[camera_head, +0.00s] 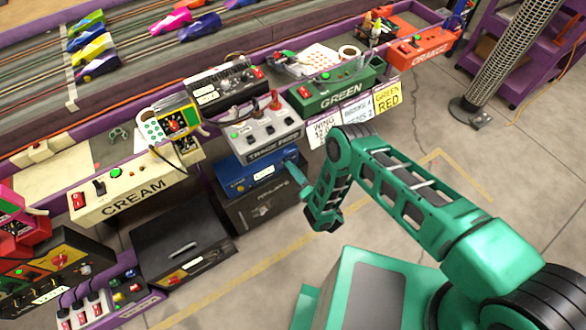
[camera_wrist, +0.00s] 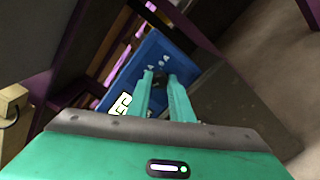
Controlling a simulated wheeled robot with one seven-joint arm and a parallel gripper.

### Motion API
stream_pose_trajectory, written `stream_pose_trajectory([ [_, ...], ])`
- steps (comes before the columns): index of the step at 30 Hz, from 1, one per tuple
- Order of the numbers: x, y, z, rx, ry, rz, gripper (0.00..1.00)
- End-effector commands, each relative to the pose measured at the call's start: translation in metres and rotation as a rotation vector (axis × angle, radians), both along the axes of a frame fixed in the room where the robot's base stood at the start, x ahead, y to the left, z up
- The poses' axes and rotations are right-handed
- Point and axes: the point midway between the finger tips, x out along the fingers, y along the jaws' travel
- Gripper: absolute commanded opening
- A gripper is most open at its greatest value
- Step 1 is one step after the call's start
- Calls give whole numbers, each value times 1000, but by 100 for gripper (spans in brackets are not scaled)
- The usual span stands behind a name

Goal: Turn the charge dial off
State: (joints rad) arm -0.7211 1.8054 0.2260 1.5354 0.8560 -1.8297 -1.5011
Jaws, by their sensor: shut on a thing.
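A blue box (camera_head: 246,178) sits under the track's edge, below the trace panel, in the head view. In the wrist view the blue box (camera_wrist: 140,68) shows a yellow-white label, several small white marks and a small dark dial (camera_wrist: 160,75). My gripper (camera_wrist: 161,82) has its two teal fingers on either side of the dial and is shut on it. In the head view my gripper (camera_head: 293,171) reaches the right end of the box, and the dial is hidden there. The dial's pointer direction cannot be made out.
The grey panel (camera_head: 262,130) with a red lever stands just above the box. A dark case (camera_head: 255,205) is below it. The green box (camera_head: 335,90) and cream box (camera_head: 130,192) flank it. Open floor (camera_head: 270,255) lies in front.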

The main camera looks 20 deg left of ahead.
Motion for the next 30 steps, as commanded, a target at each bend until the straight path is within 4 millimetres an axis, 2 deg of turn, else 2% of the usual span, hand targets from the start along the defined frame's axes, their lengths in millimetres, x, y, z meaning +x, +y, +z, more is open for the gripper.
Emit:
stream_pose_trajectory([
  [9, -2, -2, -4, -9, 7, -2, 0],
  [10, -2, -2, -4, -9, 7, -2, 24],
  [12, -2, -2, -4, -8, 6, -3, 38],
  [23, -2, -2, -2, -3, 3, 1, 38],
  [30, -16, -19, -3, -5, 5, 13, 38],
])
